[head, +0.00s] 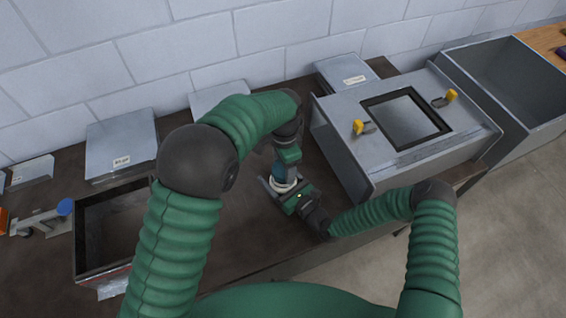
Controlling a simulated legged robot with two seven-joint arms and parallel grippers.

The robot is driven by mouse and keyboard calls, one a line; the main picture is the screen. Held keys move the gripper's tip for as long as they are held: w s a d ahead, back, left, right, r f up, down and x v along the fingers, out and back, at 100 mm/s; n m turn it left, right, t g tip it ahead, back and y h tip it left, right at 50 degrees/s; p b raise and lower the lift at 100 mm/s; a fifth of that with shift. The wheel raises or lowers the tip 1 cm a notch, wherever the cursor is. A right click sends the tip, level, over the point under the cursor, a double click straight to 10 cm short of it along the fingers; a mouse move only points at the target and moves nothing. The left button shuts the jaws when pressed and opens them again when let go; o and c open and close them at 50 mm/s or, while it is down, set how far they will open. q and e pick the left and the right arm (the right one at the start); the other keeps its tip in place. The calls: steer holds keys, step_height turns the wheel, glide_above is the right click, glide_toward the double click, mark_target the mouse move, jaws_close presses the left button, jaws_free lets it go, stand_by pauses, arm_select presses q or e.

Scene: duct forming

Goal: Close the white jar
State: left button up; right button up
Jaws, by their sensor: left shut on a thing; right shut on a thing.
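The white jar (284,187) is a small pale round shape over the dark workbench, near the middle of the head view. My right gripper (281,192) comes in from the right and is shut on the jar's side. My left gripper (283,172) points down from above and is shut directly over the jar. A blue-teal piece between its fingers looks like the lid, at or just above the jar's mouth. The grippers hide most of the jar and lid, so I cannot tell whether the lid is seated.
A grey duct box (467,142) with a black-framed opening and yellow clamps stands to the right. An open grey bin (535,118) is beyond it. An open dark tray (80,238) sits at the left. Metal boxes (122,140) line the wall.

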stand_by(0.4)
arm_select(q)
steer(key=shift+f, duration=0.85)
steer(key=shift+f, duration=0.55)
